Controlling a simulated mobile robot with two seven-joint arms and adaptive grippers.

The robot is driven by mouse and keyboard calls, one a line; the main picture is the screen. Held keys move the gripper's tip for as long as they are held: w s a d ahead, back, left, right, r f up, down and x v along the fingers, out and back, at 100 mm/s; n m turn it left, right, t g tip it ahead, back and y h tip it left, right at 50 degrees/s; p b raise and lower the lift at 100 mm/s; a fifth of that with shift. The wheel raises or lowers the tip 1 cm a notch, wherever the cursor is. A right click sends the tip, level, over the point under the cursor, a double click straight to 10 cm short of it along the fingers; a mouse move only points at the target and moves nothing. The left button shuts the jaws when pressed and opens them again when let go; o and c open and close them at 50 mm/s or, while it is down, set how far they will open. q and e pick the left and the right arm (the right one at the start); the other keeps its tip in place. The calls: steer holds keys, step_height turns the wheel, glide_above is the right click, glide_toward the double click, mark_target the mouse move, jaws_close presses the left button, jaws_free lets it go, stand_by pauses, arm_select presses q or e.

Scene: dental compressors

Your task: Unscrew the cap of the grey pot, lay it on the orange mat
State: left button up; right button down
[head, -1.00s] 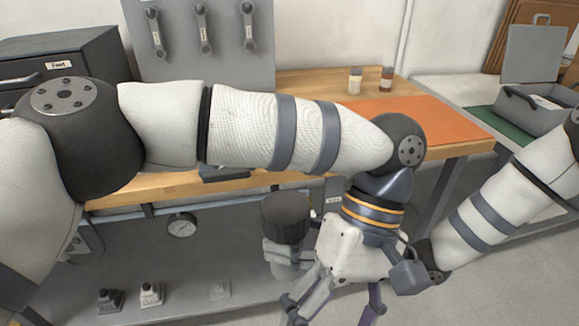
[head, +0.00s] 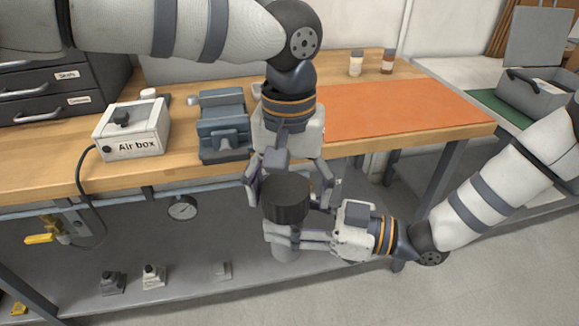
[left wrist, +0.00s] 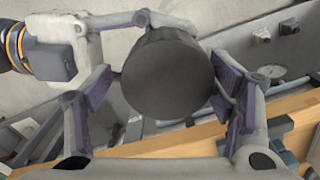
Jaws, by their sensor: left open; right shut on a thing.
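The grey pot (head: 285,252) is held upright in the air in front of the workbench. Its dark, ribbed cap (head: 286,197) is on top of it. My right gripper (head: 290,236) is shut on the pot's body below the cap. My left gripper (head: 285,190) is open, with its fingers on either side of the cap. In the left wrist view the cap (left wrist: 167,72) fills the space between the purple-padded fingers, with a gap at least on the left side. The orange mat (head: 400,108) lies flat and bare on the right part of the bench.
On the bench stand the Air box (head: 132,130), a grey vise (head: 222,125) and two small bottles (head: 356,63) behind the mat. A lower shelf (head: 190,270) holds several small fittings. A grey tray (head: 540,95) stands on the right-hand table.

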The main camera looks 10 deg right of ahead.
arm_select(q)
steer(key=shift+f, duration=0.15)
steer(key=shift+d, duration=0.1)
steer(key=c, duration=1.2)
steer(key=n, duration=0.4)
steer(key=shift+d+n, duration=0.1)
steer(key=shift+n, duration=0.2)
steer(key=n, duration=1.4)
steer(key=shift+w+a, duration=0.15)
steer(key=shift+a, duration=0.05)
steer(key=n, duration=0.4)
steer(key=shift+a, duration=0.1)
steer(key=n, duration=0.7)
steer(key=shift+a, duration=0.15)
steer(key=n, duration=0.4)
steer(key=shift+a, duration=0.1)
steer(key=n, duration=1)
steer(key=shift+a, duration=0.15)
